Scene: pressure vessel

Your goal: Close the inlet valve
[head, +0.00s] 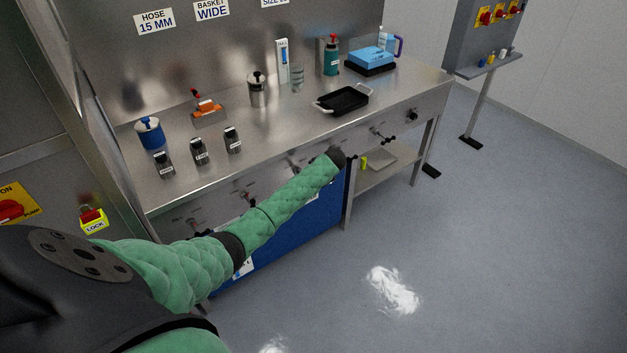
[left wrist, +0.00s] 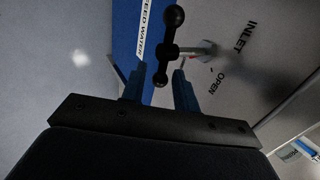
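In the left wrist view, the inlet valve's handle (left wrist: 173,48) is a black bar with ball ends on a metal stem. It stands out from a grey panel marked INLET and OPEN. My left gripper (left wrist: 160,79) has its blue fingers apart, with the bar's lower end between their tips. A gap shows on each side, so the fingers do not appear to grip it. In the head view, my green-sleeved left arm reaches to the bench's front panel, with its dark wrist (head: 336,157) there. I cannot make out the inlet handle in that view. My right gripper is not in view.
The steel bench (head: 215,155) carries several jars, a black tray (head: 343,101) and a blue box (head: 371,57). A blue panel (head: 300,227) is below; the floor in front is clear.

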